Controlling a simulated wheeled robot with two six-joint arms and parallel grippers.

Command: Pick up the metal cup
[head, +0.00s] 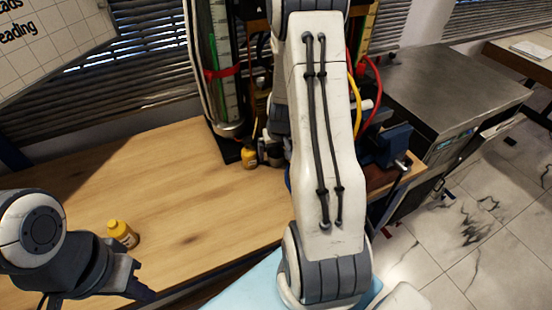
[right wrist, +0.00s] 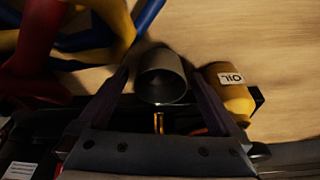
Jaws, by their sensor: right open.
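In the right wrist view, the grey metal cup (right wrist: 161,75) is between the two dark fingers of my right gripper (right wrist: 156,76). The fingers are open, one on each side of the cup; I cannot tell whether either touches it. In the head view my own right arm blocks most of that area, and I cannot make out the cup clearly. My left gripper (head: 138,286) is at the lower left, apart from the cup; its fingers are too unclear to judge.
A yellow oil bottle (right wrist: 230,93) stands just right of the right gripper's fingers. Another yellow bottle (head: 123,234) stands near my left gripper. Red, yellow and blue hoses (right wrist: 75,35) crowd the left. A gauge rig (head: 222,75) stands behind. The middle of the wooden bench (head: 190,200) is clear.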

